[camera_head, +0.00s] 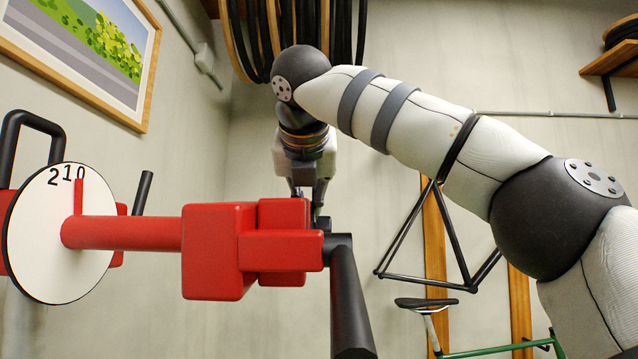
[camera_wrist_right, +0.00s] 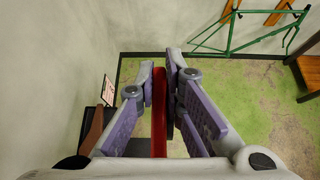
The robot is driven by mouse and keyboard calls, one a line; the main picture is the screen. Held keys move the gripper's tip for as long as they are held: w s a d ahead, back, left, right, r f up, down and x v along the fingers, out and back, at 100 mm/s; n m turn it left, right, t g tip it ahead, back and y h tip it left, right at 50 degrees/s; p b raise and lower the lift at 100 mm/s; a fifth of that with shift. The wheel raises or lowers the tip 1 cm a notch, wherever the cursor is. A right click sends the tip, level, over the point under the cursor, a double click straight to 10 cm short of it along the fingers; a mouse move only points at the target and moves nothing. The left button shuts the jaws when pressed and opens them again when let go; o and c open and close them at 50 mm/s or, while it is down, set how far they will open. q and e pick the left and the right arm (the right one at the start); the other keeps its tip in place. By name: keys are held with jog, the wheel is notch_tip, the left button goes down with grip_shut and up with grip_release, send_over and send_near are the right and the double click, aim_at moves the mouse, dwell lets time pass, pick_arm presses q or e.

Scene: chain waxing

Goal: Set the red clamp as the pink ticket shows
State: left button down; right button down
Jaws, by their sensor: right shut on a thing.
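The red clamp (camera_head: 215,250) is at the centre left of the head view, with its jaw blocks at the end of a red shaft. A red pointer stands up from the shaft against a white dial (camera_head: 60,255) marked 2, 1, 0, and lies at about the 0. My right gripper (camera_head: 315,192) comes down from above behind the jaw blocks. In the wrist view its fingers (camera_wrist_right: 162,85) are shut on a red part of the clamp (camera_wrist_right: 159,125). My left gripper is out of view.
A thick black bar (camera_head: 347,300) runs down just right of the clamp jaws. A black handle (camera_head: 30,130) rises behind the dial. A black bike frame and a green frame (camera_head: 500,350) are beyond. A small dark-edged panel (camera_wrist_right: 108,92) shows in the wrist view.

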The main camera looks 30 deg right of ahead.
jog(key=shift+w+f+g, duration=0.2)
jog(key=shift+f+g, duration=0.1)
jog(key=shift+f, duration=0.25)
jog(key=shift+w+f+g, duration=0.15)
jog(key=shift+f+g, duration=0.15)
jog(key=shift+f, duration=0.2)
jog(key=shift+d+f+y, duration=0.1)
jog(key=shift+f+y, duration=0.15)
jog(key=shift+y, duration=0.05)
jog(key=c, duration=1.7)
grip_release()
jog(key=shift+r, duration=0.1)
jog(key=shift+s+r, duration=0.3)
jog(key=shift+r, duration=0.05)
jog(key=v, duration=1.1)
jog(key=shift+a, duration=0.2)
